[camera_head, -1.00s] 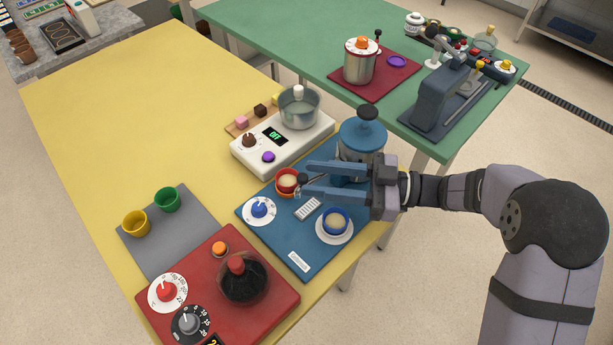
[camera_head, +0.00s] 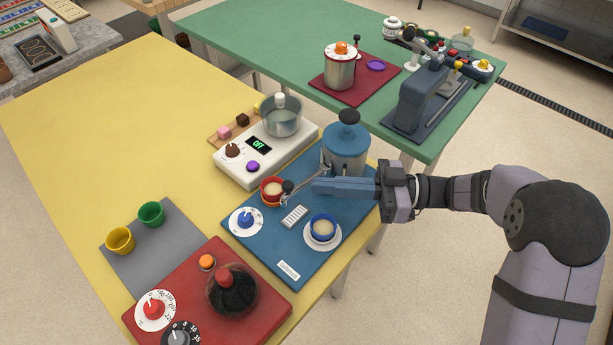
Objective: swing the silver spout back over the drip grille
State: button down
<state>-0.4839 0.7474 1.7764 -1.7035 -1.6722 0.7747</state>
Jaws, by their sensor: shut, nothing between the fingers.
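The grille is a small pale slatted plate on the blue board (camera_head: 300,250). My gripper (camera_head: 315,187) is shut and empty, its tips just right of the knob. The fingers hide part of the spout and the urn's base; I cannot tell whether they touch the spout.
A blue cup (camera_head: 322,228) on a white saucer stands right of the grille. A white dial with a blue knob (camera_head: 245,221) is at its left. A white hotplate (camera_head: 238,160) with a pot lies behind. The yellow table is clear at left.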

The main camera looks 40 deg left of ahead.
aim_at(300, 184)
jog(key=m, duration=0.2)
jog(key=w+m, duration=0.1)
jog(key=m, duration=0.2)
jog(key=w+d+m, duration=0.1)
jog(key=m, duration=0.2)
jog(key=shift+w+d+f, duration=0.1)
jog(key=shift+w+f, duration=0.1)
jog(key=shift+w, duration=0.05)
jog(key=m, duration=0.2)
jog(key=w+m, duration=0.1)
jog(key=m, duration=0.1)
jog(key=d+m, duration=0.1)
jog(key=m, duration=0.1)
jog(key=shift+w+f+m+y, duration=0.15)
jog(key=shift+w+m+y, duration=0.15)
jog(key=shift+w, duration=0.05)
jog(key=shift+p+x, duration=0.45)
jog(key=shift+x, duration=4.55)
jog(key=shift+s+d, duration=0.1)
